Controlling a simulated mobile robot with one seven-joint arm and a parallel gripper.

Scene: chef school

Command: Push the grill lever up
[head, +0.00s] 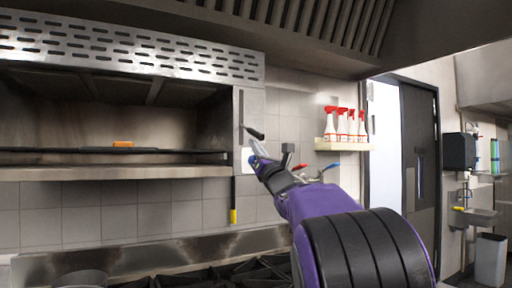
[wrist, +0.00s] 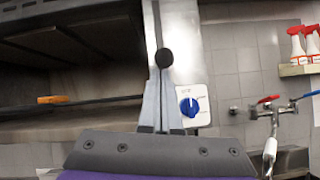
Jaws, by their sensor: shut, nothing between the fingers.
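The grill (head: 130,58) is a wall-mounted steel unit with a slotted top panel and an open front. Its lever (head: 256,133) has a black handle sticking out from a vertical slot on the right side panel. In the wrist view the lever's round black end (wrist: 164,58) shows just beyond the fingertips. My gripper (head: 253,152) is shut and empty, just below the lever handle. In the wrist view the gripper (wrist: 162,88) has its fingers together, pointing up under the lever end. I cannot tell whether they touch it.
A blue knob (wrist: 189,106) on a white plate sits right of my fingers. A tap with red and blue handles (wrist: 275,105) is further right. Spray bottles (head: 344,124) stand on a wall shelf (head: 342,145). A stove top (head: 215,278) lies below.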

